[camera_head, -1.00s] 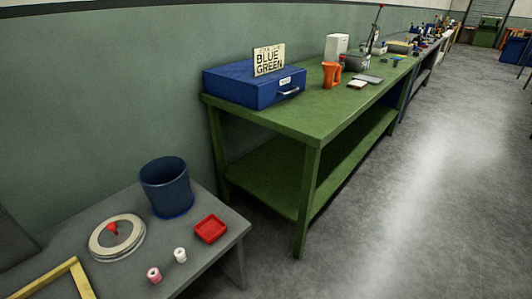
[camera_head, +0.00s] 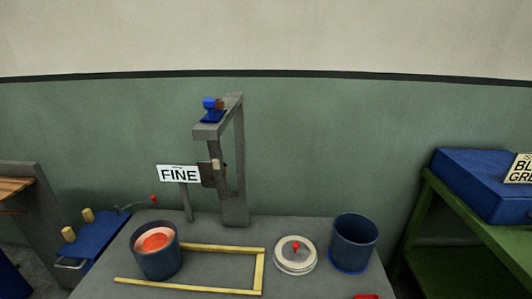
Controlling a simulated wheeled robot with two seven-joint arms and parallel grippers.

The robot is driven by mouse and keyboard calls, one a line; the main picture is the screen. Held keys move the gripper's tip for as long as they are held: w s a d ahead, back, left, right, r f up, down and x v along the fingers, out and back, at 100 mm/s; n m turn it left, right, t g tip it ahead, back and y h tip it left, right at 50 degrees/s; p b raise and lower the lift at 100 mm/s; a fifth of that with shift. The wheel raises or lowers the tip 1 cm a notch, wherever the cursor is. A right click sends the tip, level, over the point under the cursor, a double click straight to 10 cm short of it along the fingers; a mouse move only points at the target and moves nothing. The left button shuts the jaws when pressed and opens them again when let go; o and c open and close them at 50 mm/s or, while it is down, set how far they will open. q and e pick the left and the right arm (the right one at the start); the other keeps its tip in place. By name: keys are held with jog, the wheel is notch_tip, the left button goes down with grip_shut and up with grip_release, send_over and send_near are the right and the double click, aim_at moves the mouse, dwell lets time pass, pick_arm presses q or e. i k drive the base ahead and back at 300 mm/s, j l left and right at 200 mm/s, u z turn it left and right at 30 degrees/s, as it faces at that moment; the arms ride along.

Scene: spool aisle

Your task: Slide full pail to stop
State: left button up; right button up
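A dark blue pail (camera_head: 157,262) with orange-red and pale contents stands at the left of the grey table, by the open left end of a yellow rail frame (camera_head: 215,290). The frame's cross bar (camera_head: 259,268) closes its right end, and the pail is well apart from that bar. A second dark blue pail (camera_head: 353,243) stands at the right of the table; its inside looks empty from here. Neither of my grippers is in view.
A round lid with a red knob (camera_head: 295,254) lies between the cross bar and the right pail. A grey post with an arm (camera_head: 234,165) and a FINE sign (camera_head: 179,174) stand behind the frame. A blue case (camera_head: 482,185) sits on the green bench at right.

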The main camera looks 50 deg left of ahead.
aim_at(155, 245)
jog(key=u, duration=2.5)
